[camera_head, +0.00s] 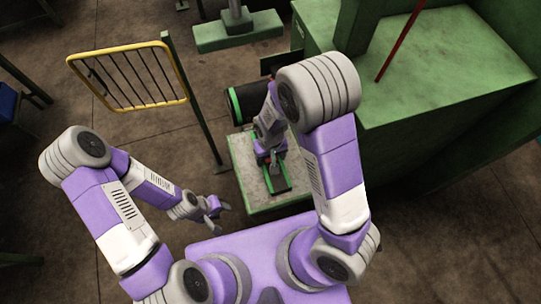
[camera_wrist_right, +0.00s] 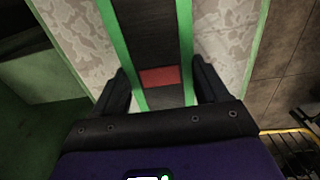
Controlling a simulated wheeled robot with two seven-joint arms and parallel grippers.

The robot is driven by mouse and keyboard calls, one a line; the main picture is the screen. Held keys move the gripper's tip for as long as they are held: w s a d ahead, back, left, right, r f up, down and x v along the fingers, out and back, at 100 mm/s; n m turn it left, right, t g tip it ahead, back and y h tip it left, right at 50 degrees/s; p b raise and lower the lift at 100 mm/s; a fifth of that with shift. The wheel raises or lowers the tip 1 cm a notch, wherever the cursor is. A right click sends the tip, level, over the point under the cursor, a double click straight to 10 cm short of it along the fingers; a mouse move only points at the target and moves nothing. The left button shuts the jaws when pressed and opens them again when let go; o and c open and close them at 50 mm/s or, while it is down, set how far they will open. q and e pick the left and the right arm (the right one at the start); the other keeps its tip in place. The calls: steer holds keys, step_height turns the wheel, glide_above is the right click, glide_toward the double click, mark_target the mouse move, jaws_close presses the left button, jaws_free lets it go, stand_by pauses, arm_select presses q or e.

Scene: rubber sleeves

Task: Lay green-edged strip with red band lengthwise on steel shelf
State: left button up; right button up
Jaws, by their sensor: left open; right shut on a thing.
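The dark green-edged strip (camera_wrist_right: 148,35) runs lengthwise up the right wrist view, with its red band (camera_wrist_right: 160,77) between my fingers. My right gripper (camera_wrist_right: 163,88) is shut on the strip, one finger along each green edge. In the head view the strip (camera_head: 287,178) shows partly below my right gripper (camera_head: 273,163); my arm hides part of it. It is over the pale, mottled steel shelf (camera_head: 243,157), roughly along its length. I cannot tell whether it touches the surface. The shelf (camera_wrist_right: 229,38) shows on both sides of the strip. My left gripper (camera_head: 217,205) is open and empty, left of the shelf.
A black roll with a green rim (camera_head: 235,105) lies behind the shelf. A yellow barred gate (camera_head: 130,48) on a green post (camera_head: 192,100) stands to the left. A large green machine (camera_head: 440,85) fills the right.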

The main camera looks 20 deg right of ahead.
steer(key=o, duration=1.1)
step_height(320, 180, up, 8)
steer(key=shift+f+p, duration=0.2)
steer(key=shift+p, duration=0.2)
